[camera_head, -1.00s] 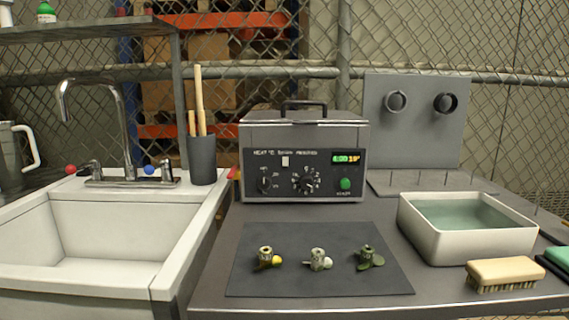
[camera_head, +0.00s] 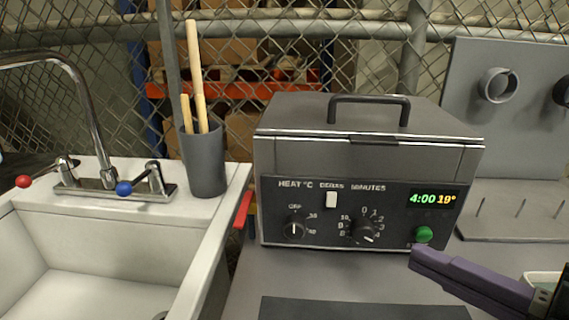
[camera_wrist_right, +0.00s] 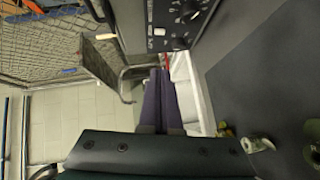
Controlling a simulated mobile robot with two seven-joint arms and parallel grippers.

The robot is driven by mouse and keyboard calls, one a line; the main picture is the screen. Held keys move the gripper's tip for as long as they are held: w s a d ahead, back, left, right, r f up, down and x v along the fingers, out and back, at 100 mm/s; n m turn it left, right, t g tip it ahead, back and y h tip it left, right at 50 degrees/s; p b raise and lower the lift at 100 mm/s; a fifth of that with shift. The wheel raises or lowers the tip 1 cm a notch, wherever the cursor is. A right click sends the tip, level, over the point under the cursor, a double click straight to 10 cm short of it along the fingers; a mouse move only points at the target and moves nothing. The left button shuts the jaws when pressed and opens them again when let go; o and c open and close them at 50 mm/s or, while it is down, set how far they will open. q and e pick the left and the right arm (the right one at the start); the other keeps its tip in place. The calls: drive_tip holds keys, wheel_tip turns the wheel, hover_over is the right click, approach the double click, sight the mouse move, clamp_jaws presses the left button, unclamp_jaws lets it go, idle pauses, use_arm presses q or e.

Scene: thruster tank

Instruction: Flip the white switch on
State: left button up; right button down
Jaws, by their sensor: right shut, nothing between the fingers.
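The white switch (camera_head: 331,199) is a small upright rectangle on the dark front panel of the grey heated tank (camera_head: 365,150), below the lettering and above the dials. In the right wrist view the white switch (camera_wrist_right: 159,31) shows beyond the fingertips. My right gripper (camera_head: 416,258) comes in from the lower right in the head view. Its purple fingers are shut with nothing between them. The tips are just below the green button (camera_head: 424,234), right of and lower than the switch, apart from it. In the right wrist view the closed fingers (camera_wrist_right: 159,75) point toward the panel side. My left gripper is not seen.
Two dials (camera_head: 364,231) sit below the switch. The display reads 4:00 and 19°. The sink (camera_head: 90,250) with its tap and a grey cup (camera_head: 204,165) of wooden sticks stand left. A grey pegboard (camera_head: 515,100) stands right. The table before the tank is mostly clear.

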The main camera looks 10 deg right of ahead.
approach(331, 199)
drive_tip(key=s+a+x, duration=0.1)
drive_tip(key=x, duration=0.5)
drive_tip(key=shift+w+f, duration=0.25)
drive_tip(key=shift+w, duration=0.3)
drive_tip(key=shift+d, duration=0.1)
